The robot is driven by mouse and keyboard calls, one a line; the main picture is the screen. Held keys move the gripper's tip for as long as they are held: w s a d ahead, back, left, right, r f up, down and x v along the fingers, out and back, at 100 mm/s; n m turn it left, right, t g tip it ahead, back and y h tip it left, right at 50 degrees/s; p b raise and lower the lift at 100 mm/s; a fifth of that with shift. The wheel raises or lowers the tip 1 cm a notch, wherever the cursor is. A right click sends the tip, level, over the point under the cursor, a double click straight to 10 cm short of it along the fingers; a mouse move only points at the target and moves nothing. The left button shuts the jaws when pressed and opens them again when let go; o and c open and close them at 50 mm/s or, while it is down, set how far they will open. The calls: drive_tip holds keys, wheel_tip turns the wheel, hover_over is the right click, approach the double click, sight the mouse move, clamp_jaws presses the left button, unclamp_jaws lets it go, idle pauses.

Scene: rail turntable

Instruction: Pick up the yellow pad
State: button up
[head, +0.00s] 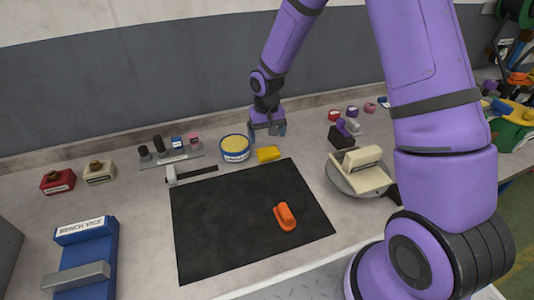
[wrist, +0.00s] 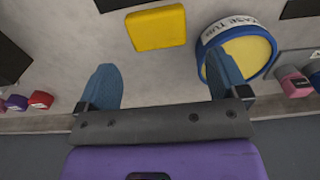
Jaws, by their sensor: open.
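The yellow pad (head: 268,154) lies flat on the bench behind the black mat, just right of the round grease tub. In the wrist view the yellow pad (wrist: 156,28) is near the top, ahead of my fingers and roughly between their lines. My gripper (head: 268,130) is above and just behind the pad in the head view. In the wrist view my gripper (wrist: 162,82) has its two blue fingers spread wide with nothing between them. The pad is apart from both fingers.
The grease tub (head: 235,147) stands close beside the pad; in the wrist view the tub (wrist: 240,55) is partly behind one finger. The black mat (head: 215,225) holds an orange object (head: 285,216). A hammer (head: 190,173) lies left, a turntable (head: 345,185) right.

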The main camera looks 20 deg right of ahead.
sight(268, 151)
drive_tip(key=shift+d+f, duration=0.2)
drive_tip(key=shift+f, duration=3.55)
drive_tip(key=shift+c, duration=0.4)
drive_tip(key=c, duration=0.6)
